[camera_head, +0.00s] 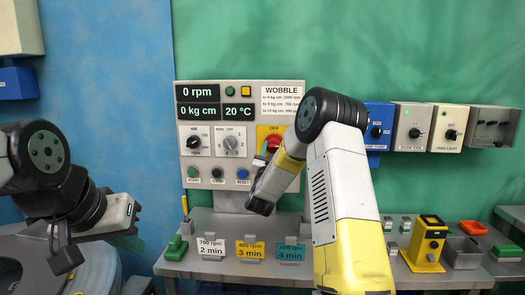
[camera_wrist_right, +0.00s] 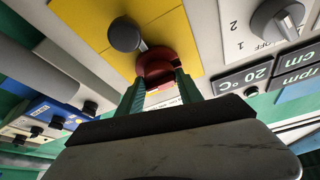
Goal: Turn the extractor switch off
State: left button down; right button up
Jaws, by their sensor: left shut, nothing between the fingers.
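A red rotary switch (camera_head: 273,143) sits on a yellow plate on the grey control panel (camera_head: 215,163), with OFF printed above it. The right wrist view shows the red switch (camera_wrist_right: 155,64) with a dark grey round knob end (camera_wrist_right: 124,35) beside it. My right gripper (camera_wrist_right: 160,88) is open, its two green fingers spread just in front of the red switch; I cannot tell if they touch it. My left gripper (camera_head: 133,228) is shut and empty, left of the panel. No label reading "extractor" is legible.
Small switch boxes, one blue (camera_head: 379,127) and others grey or cream (camera_head: 449,127), hang right of my right arm. On the bench below stand time cards (camera_head: 251,249), a yellow device (camera_head: 428,240) and a green block (camera_head: 175,247). The panel displays read 0 rpm.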

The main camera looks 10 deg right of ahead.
jog(key=c, duration=0.4)
jog(key=shift+n, duration=0.3)
jog(key=n+y, duration=0.2)
jog(key=n, duration=0.1)
jog(key=n+t+y, duration=0.1)
jog(key=n, duration=0.2)
jog(key=shift+d+n+y, duration=0.15)
jog(key=shift+n+y, duration=0.15)
jog(key=shift+y, duration=0.1)
jog(key=n+y, duration=0.1)
jog(key=n, duration=0.1)
jog(key=n+y, duration=0.1)
jog(key=n, duration=0.2)
jog(key=shift+s+d+y, duration=0.1)
jog(key=shift+d+y, duration=0.1)
jog(key=shift+y, duration=0.1)
jog(key=n+y, duration=0.1)
jog(key=n, duration=0.2)
jog(key=n+g+y, duration=0.1)
jog(key=n, duration=0.2)
jog(key=shift+d+r+y, duration=0.1)
jog(key=shift+r+y, duration=0.05)
jog(key=shift+y, duration=0.25)
jog(key=n+g, duration=0.1)
jog(key=n, duration=0.1)
jog(key=n+y, duration=0.1)
jog(key=n, duration=0.2)
jog(key=shift+r+n+g, duration=0.15)
jog(key=shift+n+g, duration=0.15)
jog(key=shift+g, duration=0.1)
